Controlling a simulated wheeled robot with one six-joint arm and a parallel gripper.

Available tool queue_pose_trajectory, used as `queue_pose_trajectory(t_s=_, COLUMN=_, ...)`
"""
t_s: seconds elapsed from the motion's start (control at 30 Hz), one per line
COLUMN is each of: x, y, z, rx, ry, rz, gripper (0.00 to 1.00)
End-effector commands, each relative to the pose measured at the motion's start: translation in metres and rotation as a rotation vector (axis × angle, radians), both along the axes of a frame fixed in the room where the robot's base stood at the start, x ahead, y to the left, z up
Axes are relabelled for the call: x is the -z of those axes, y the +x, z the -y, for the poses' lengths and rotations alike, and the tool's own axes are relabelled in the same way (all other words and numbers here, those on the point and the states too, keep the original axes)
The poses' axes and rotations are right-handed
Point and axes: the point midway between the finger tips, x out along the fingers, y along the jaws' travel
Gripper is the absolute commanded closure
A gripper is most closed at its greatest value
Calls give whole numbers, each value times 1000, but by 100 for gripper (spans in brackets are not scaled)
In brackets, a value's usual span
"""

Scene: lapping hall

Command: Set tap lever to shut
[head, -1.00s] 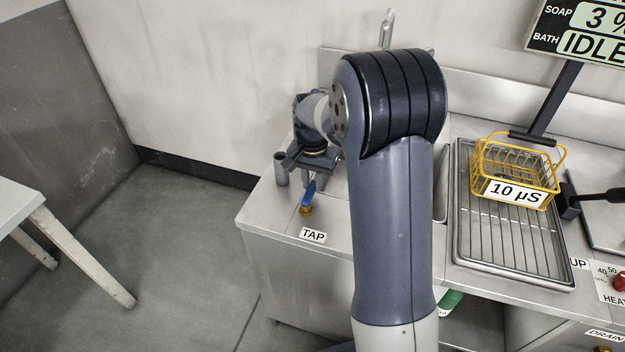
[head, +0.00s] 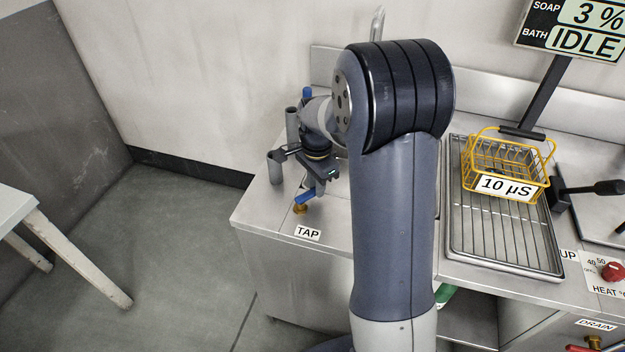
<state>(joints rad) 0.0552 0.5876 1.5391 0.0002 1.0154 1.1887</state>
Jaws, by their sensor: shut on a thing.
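The tap lever (head: 306,196) is a short blue handle on a brass tap body (head: 299,209), near the front left of the steel counter, just behind the TAP label (head: 308,233). It slants up and to the right from its pivot. My gripper (head: 320,185) points down at the lever's upper end and is shut on it. The fingertips are small here, and the far end of the lever is partly hidden between them.
Grey upright cylinders (head: 275,167) stand close to the left of my gripper. A yellow wire basket (head: 505,165) marked 10 µS sits on a racked tray (head: 500,235) at right. A SOAP and BATH display (head: 575,30) reads 3 % and IDLE. Open floor lies left of the counter.

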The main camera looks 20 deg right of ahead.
Motion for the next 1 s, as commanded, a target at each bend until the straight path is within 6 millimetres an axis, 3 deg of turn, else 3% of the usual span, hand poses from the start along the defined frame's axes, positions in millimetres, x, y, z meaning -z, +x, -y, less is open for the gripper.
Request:
queue_pose_trajectory(t_s=0.6, x=-1, y=-28, z=1, rx=577, ry=0, rz=3, gripper=100)
queue_pose_trajectory(t_s=1.0, x=-1, y=-40, z=-4, rx=843, ry=-1, rz=2, gripper=100)
